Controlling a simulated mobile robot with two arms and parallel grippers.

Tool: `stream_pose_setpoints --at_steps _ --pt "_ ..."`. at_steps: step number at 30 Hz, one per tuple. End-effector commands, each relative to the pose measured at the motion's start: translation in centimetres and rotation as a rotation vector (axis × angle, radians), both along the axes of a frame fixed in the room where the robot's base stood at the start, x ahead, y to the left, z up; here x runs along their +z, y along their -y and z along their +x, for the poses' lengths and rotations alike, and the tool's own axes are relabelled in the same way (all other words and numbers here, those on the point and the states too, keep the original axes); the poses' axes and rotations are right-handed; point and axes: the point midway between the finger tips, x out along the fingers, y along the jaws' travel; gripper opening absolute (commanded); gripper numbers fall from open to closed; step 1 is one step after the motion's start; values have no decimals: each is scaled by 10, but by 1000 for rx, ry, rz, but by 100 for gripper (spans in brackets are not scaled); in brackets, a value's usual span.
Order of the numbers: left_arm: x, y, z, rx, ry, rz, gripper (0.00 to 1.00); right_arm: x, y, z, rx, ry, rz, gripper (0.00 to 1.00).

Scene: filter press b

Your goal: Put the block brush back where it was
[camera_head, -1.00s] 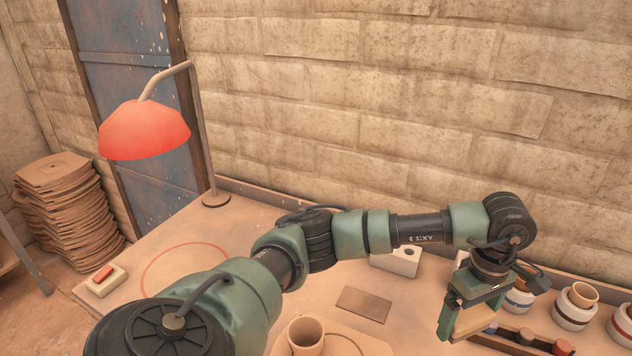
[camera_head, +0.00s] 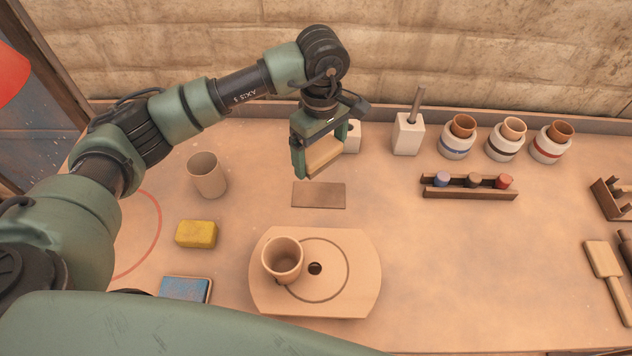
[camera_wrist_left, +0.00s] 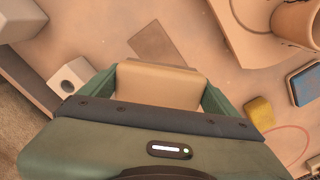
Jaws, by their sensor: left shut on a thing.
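My left gripper (camera_head: 322,156) is shut on a pale wooden block, the block brush (camera_head: 325,153), and holds it above the table's back part. In the left wrist view the brush (camera_wrist_left: 158,85) sits between the green fingers. Its bristles cannot be made out. A flat brown rectangular plate (camera_head: 318,195) lies on the table just in front of the held brush; in the left wrist view the plate (camera_wrist_left: 158,44) is beyond it. A white block with a hole (camera_wrist_left: 75,75) stands beside the gripper, partly hidden behind it in the head view. My right gripper is not in view.
A white holder (camera_head: 408,134) with a rod and several banded jars (camera_head: 458,142) stand at the back right, behind a rack (camera_head: 470,191). A round-topped board (camera_head: 350,285) carries a cup (camera_head: 282,260). Another cup (camera_head: 207,174), yellow sponge (camera_head: 196,234) and blue pad (camera_head: 185,289) are left.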

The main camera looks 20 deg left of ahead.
Motion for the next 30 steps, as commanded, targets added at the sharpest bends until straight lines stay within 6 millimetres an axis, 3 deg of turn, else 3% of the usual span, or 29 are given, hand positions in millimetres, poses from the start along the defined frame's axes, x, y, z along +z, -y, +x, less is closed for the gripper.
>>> stream_pose_setpoints --at_steps 3,9,16,24,30 --pt "-31 0 -2 0 -7 0 53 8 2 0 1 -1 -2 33" --pt "-68 0 -1 0 -2 0 53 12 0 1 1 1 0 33" --pt "-85 0 0 -1 -1 0 53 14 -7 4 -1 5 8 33" --pt "-120 0 0 0 0 0 53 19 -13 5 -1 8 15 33" --pt "-121 0 0 -1 1 0 53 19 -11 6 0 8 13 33"
